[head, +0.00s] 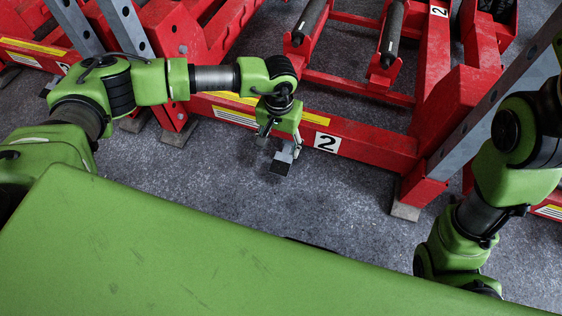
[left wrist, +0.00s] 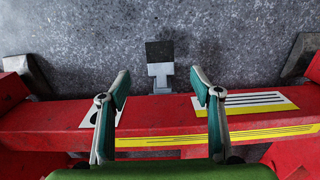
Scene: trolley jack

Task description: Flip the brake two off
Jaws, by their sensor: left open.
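The brake two pedal, a black pad on a short grey stem, sticks out from the lower red beam (head: 370,147) beside a white "2" plate (head: 327,142). In the head view its pad (head: 281,165) shows just below my left gripper (head: 279,143). In the left wrist view the pedal (left wrist: 160,60) lies ahead, roughly centred between the fingertips and beyond them. My left gripper (left wrist: 158,82) is open, with its two fingers apart and nothing between them. It is above the beam and appears clear of the pedal. My right gripper is out of view; only that arm's links show.
Red jack frames with black rollers (head: 393,32) and grey slanted posts (head: 495,100) stand behind the beam. A yellow-and-white label (left wrist: 245,102) is on the beam right of the pedal in the wrist view. Grey floor (head: 200,190) in front is clear.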

